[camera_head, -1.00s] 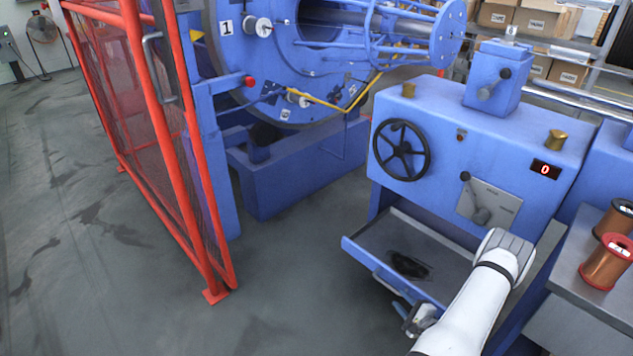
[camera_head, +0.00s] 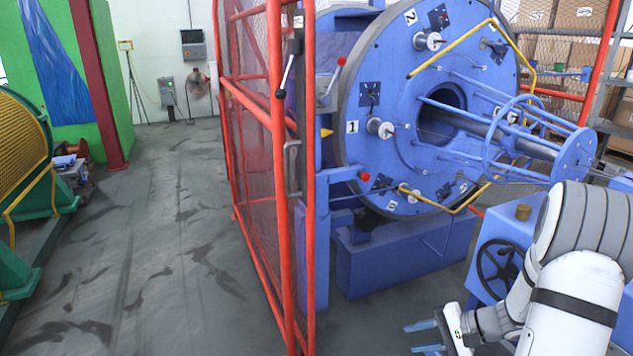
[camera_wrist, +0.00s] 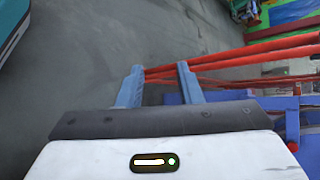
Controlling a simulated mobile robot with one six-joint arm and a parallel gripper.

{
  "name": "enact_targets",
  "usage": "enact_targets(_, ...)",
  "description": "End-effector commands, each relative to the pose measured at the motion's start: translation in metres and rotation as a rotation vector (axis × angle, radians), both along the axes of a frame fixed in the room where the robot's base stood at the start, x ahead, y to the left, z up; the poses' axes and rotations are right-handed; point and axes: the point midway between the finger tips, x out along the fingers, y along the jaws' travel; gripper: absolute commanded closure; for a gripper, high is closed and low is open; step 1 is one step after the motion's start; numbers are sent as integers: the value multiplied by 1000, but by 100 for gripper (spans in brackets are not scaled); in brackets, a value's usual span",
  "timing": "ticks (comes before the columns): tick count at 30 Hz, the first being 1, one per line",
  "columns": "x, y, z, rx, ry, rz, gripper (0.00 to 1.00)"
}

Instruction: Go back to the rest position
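My gripper (camera_head: 424,338) is at the lower right of the head view, in front of the blue machine, with its two blue fingers apart. The wrist view shows the same fingers (camera_wrist: 160,88) spread, with nothing between them but grey floor and a red fence bar behind. My white arm reaches in from the right and hides part of the machine's control housing. The blue strander (camera_head: 440,120) with its numbered disc stands at the centre right.
A red mesh guard fence (camera_head: 275,180) stands just left of the strander. A blue housing with a black handwheel (camera_head: 497,268) is beside my arm. A green machine with a yellow drum (camera_head: 22,145) is at the far left. The grey floor (camera_head: 170,250) between them is clear.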

Motion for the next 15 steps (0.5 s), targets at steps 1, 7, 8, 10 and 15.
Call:
enact_targets(1, -7, 15, 33, -50, 1, 64, 68)
enact_targets(7, -47, 58, 109, -261, 20, 278, 68)
enact_targets(8, -53, 63, 119, -297, 18, 306, 68)
enact_targets(10, -69, 72, 143, -380, 12, 369, 68)
enact_targets(15, -105, 88, 198, -591, -28, 494, 68)
